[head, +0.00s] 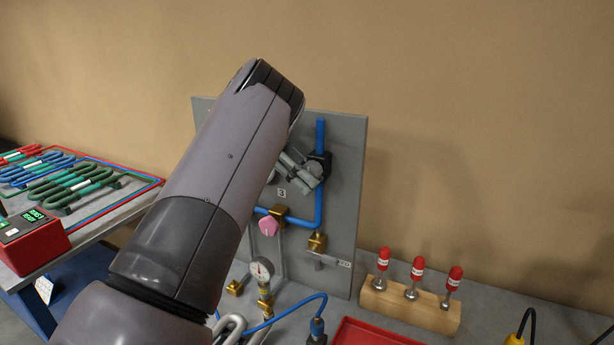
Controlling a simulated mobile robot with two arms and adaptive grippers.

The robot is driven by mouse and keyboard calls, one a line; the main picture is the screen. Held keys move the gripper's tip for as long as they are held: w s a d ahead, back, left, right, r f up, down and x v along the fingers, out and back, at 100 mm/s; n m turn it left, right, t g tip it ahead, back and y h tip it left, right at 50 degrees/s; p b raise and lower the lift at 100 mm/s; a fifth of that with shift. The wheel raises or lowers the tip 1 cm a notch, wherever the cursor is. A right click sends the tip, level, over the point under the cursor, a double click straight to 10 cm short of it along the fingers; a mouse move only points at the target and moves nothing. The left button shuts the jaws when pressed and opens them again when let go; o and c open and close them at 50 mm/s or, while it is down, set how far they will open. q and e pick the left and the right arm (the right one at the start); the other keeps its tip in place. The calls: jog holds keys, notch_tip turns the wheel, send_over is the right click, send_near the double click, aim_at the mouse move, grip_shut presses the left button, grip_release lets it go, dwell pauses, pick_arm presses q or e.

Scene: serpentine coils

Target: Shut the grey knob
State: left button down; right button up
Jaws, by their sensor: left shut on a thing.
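A grey panel (344,200) stands upright on the bench, with blue pipe (320,135) running down its right part. My left gripper (300,172) is at the panel beside the black valve body (325,163) on this pipe. It is shut on what looks like the grey knob (314,168). My left arm covers much of the panel's left part, and the fingers hide most of the knob, so its exact turn is hard to tell. My right gripper is not in view.
A pink knob (268,226) and a gauge (262,269) sit below the gripper. A wooden block (405,307) with red-capped pieces, a red tray (370,334) and cables are on the bench to the right. Coils (75,185) lie on the left table.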

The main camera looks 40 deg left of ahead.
pick_arm(q)
jog(key=shift+f, duration=0.2)
jog(key=c, duration=1.3)
grip_release()
jog(key=shift+r, duration=0.1)
jog(key=v, duration=0.7)
jog(key=shift+a+r, duration=0.15)
jog(key=shift+a, duration=0.1)
jog(key=shift+s, duration=0.1)
